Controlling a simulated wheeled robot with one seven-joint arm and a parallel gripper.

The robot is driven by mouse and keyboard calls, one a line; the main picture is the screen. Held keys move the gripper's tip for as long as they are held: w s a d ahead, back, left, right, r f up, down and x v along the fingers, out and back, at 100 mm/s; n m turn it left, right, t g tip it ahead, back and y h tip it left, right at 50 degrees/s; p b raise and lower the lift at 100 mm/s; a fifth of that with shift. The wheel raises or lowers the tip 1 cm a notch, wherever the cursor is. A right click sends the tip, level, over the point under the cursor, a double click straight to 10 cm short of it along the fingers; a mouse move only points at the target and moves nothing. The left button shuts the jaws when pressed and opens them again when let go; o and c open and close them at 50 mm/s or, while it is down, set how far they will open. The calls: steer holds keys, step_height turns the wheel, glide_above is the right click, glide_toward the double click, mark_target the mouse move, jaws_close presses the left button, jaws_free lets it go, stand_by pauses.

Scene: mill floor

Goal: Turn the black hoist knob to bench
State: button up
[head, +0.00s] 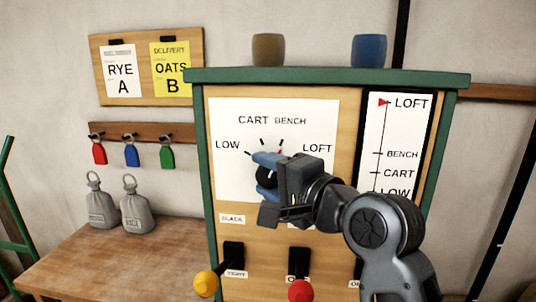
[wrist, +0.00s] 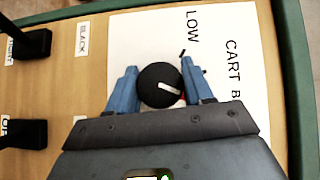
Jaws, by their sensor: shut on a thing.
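The black hoist knob (head: 266,178) is on a white dial with LOW, CART, BENCH and LOFT marks on the green-framed panel. My gripper (head: 261,174) is shut on it; the wrist view shows one blue finger on each side of the knob (wrist: 158,86). The knob's white line points up and slightly right on the dial, and a red tip shows near the BENCH tick. The fingers hide part of the dial, so the exact alignment is hard to tell. On the hoist scale (head: 396,135) the red arrow is at LOFT.
Below the dial are levers with a yellow knob (head: 206,284) and a red knob (head: 300,290). A brown cup (head: 268,50) and a blue cup (head: 369,51) stand on the panel's top.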

steer(key=shift+f+n+p, duration=0.15)
steer(key=shift+n+p, duration=0.15)
steer(key=shift+p, duration=0.15)
steer(key=o, duration=0.9)
steer(key=shift+o, duration=0.2)
steer(key=b+v, duration=0.1)
steer(key=v, duration=0.6)
steer(key=shift+s+d+r, duration=0.2)
steer(key=shift+s+r, duration=0.1)
